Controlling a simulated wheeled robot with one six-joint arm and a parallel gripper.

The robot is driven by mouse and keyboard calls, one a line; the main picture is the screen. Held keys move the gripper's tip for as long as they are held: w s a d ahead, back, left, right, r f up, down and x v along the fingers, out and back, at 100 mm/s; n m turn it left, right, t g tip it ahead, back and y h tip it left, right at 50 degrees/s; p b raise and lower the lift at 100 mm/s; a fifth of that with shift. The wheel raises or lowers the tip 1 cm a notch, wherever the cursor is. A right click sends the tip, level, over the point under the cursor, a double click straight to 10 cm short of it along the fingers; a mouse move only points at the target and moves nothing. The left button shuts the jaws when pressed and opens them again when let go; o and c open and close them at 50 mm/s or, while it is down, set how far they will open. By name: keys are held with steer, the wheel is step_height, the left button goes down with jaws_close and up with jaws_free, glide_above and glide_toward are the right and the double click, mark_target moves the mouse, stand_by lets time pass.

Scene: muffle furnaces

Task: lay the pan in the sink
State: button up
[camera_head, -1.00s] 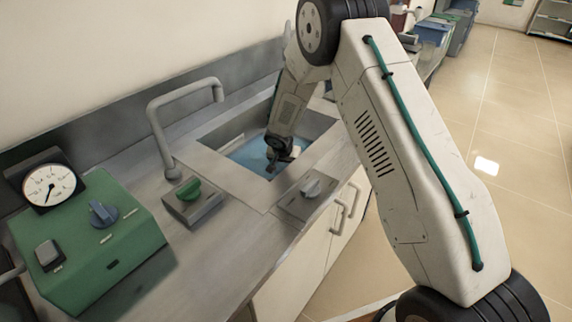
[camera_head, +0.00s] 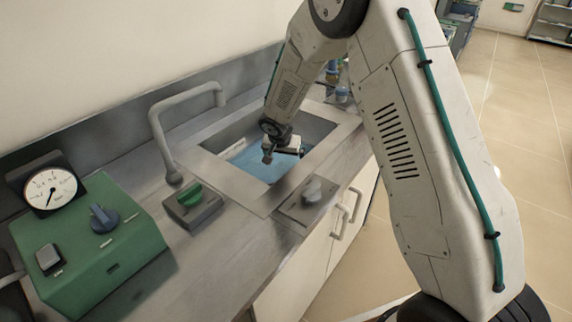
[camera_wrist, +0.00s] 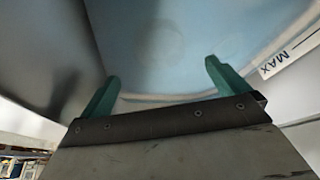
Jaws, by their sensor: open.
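The sink (camera_head: 213,167) is a metal basin set into the counter. A pale blue surface (camera_head: 258,166) fills its bottom. My gripper (camera_head: 284,153) is over the far right part of the basin, within its outline. In the wrist view the two teal fingers of my gripper (camera_wrist: 162,71) stand wide apart with nothing clamped between them. Ahead of them is a bluish surface (camera_wrist: 170,45) with a pale curved edge. I cannot tell whether this is the pan or water in the sink, and no separate pan can be made out.
A grey faucet (camera_head: 160,130) arches at the sink's left. A green box (camera_head: 95,245) with a gauge stands left. Bottles (camera_head: 340,88) stand behind the arm. A MAX label (camera_wrist: 292,52) shows.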

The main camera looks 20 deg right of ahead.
steer(key=shift+v, duration=1.6)
